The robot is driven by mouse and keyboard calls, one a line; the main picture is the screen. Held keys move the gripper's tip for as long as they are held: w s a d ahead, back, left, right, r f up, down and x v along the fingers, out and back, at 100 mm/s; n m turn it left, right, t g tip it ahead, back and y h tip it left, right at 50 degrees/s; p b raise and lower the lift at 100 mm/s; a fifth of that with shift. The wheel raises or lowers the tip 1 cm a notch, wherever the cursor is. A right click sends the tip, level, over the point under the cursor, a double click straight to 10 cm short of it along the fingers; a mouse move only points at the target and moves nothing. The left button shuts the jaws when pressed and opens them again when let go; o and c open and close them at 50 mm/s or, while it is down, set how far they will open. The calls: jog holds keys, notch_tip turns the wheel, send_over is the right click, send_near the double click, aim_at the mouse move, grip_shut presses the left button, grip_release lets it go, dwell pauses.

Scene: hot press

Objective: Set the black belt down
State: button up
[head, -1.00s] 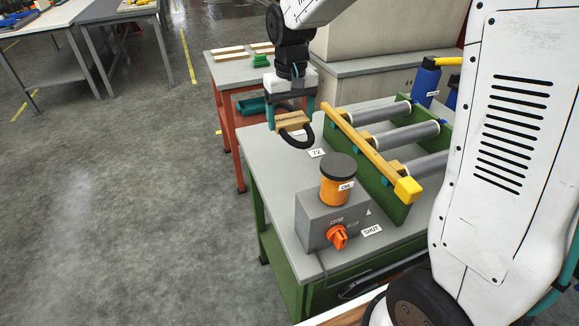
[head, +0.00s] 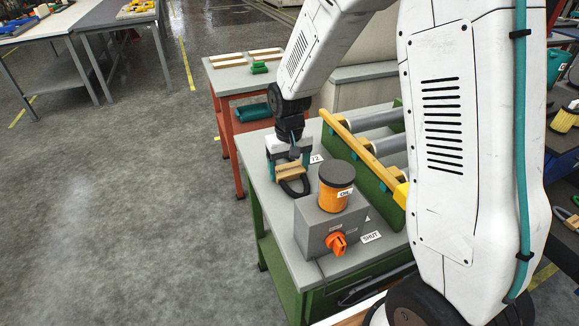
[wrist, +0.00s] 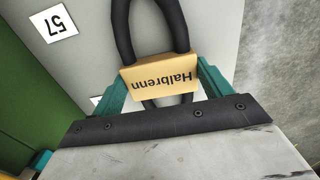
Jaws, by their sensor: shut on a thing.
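The black belt (head: 294,187) is a dark loop running through a tan block. In the wrist view the belt (wrist: 124,30) extends away from the block, which is lettered "Halbrenn" (wrist: 160,74). My gripper (head: 287,166) has its teal fingers on either side of the block and is shut on it. It is over the left part of the grey bench top (head: 252,147), behind the grey box with the orange knob. I cannot tell whether the belt touches the bench top.
A grey box (head: 313,230) with an orange cylinder (head: 332,198) and an orange knob (head: 336,242) stands close in front of the belt. A roller rack (head: 364,158) with a yellow bar stands to the right. A red table (head: 235,78) is behind. Number labels lie on the bench.

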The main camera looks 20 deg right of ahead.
aim_at(289, 169)
jog(key=o, duration=1)
jog(key=shift+f, duration=0.1)
notch_tip(289, 169, up, 11)
jog(key=s+d+r, duration=0.2)
jog(key=s+r, duration=0.8)
jog(key=s, duration=0.4)
jog(key=shift+t, duration=0.6)
jog(key=s, duration=1)
jog(key=s+d, duration=0.1)
jog(key=s, duration=0.4)
jog(key=shift+d+r, duration=0.1)
jog(key=shift+r, duration=0.15)
